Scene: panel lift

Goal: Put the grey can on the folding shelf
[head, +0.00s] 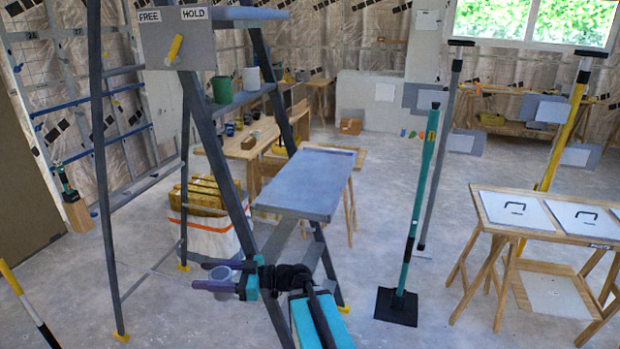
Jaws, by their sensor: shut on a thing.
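The folding shelf (305,183) is a flat grey-blue panel standing out level from the stepladder. No can stands on its top. My gripper (212,275) is low in the middle of the head view, pointing left, in front of the ladder's leg. Its dark fingers are shut on a grey can (222,272), partly hidden by the fingers. The can and gripper appear below and left of the shelf, apart from it.
The stepladder (97,150) carries a FREE/HOLD plate (190,40) with a yellow lever (174,50). A green can (222,90) and a pale can (252,80) stand on its upper tread. Props (425,200) and a trestle table (540,215) stand right.

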